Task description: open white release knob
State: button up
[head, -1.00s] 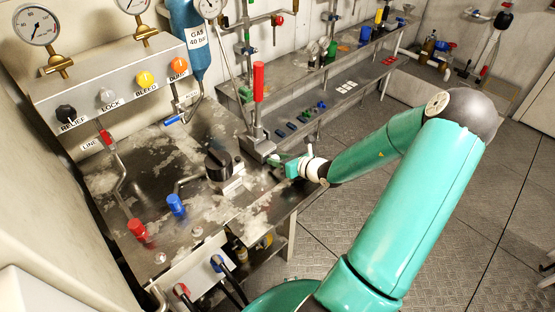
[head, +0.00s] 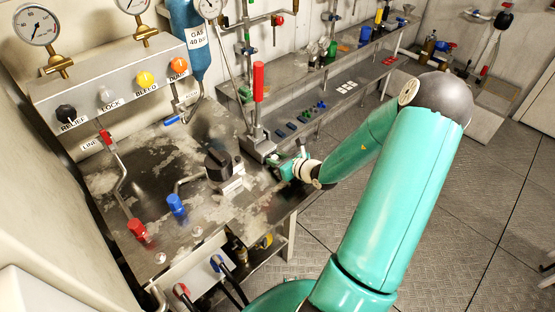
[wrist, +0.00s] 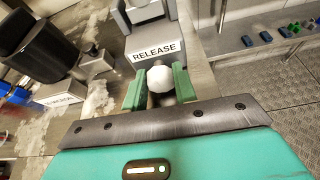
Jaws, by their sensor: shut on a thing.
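The white release knob (wrist: 160,79) is a round white ball in the wrist view, in front of the grey block (wrist: 152,50) marked RELEASE. My gripper (wrist: 159,88) has its two green fingers on either side of the knob, shut on it. In the head view my gripper (head: 287,168) is at the right edge of the metal bench, below the foot of the red-handled lever (head: 259,82). The knob itself cannot be made out there, hidden by the gripper.
A black rotary knob (head: 217,162) stands on the bench left of my gripper, with blue (head: 177,205) and red (head: 137,230) valve handles further left. A shelf (head: 340,85) with small parts runs behind. The floor (head: 470,210) at right is clear.

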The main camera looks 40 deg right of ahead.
jog(key=shift+a+n+h, duration=0.1)
jog(key=shift+n+h, duration=0.4)
jog(key=shift+n, duration=0.2)
jog(key=o, duration=0.7)
jog(key=v, duration=1.4)
jog(key=shift+f, duration=0.1)
